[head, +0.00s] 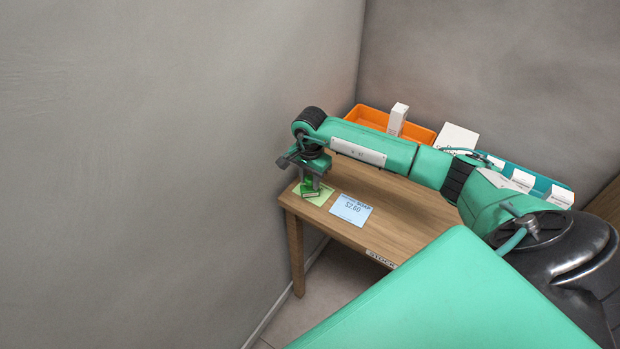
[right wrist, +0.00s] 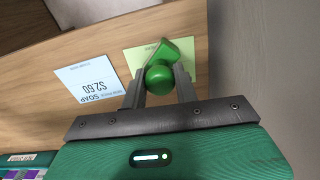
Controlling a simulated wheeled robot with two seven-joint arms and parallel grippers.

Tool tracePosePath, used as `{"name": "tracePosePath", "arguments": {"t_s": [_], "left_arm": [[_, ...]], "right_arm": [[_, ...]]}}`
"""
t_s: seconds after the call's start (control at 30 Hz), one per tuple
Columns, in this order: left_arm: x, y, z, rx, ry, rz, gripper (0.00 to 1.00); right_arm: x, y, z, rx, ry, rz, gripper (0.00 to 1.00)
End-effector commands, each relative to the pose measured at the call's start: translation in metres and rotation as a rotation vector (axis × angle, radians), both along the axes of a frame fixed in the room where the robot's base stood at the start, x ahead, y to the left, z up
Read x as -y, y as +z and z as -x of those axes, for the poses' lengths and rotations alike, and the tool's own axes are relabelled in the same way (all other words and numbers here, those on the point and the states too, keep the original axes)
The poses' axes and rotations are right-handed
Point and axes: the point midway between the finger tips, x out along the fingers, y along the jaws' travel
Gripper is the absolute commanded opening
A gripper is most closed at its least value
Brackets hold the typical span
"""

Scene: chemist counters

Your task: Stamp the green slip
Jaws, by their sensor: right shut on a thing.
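The green slip (head: 323,197) lies near the left end of the wooden table; it also shows in the right wrist view (right wrist: 186,70). My right gripper (head: 311,184) points down over it and is shut on a green stamp (head: 309,190). In the right wrist view the stamp's round knob (right wrist: 159,78) sits between the two fingers, with its green block beyond. The stamp overlaps part of the slip and hides it. I cannot tell whether the stamp touches the paper. My left gripper is not in view.
A blue price card (head: 351,210) reading $2.60 lies right beside the slip. An orange tray (head: 420,132) with a white box (head: 397,118) and a teal tray (head: 541,184) with white boxes stand at the back. Grey walls stand close behind the table (head: 385,191) and left of it.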

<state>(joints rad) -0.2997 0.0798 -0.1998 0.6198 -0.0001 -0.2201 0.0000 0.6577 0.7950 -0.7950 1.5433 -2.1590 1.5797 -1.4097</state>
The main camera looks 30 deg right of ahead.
Motion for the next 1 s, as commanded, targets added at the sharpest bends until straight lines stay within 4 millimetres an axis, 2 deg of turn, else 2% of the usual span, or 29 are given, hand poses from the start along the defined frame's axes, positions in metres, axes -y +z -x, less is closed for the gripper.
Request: {"name": "tracePosePath", "arguments": {"t_s": [0.47, 1.0], "left_arm": [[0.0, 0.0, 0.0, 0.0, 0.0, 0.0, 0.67], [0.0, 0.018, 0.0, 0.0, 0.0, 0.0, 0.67]], "right_arm": [[0.0, -0.001, 0.002, -0.005, 0.001, 0.001, 0.15], [0.0, 0.041, 0.0, 0.0, 0.0, 0.0, 0.15]]}}
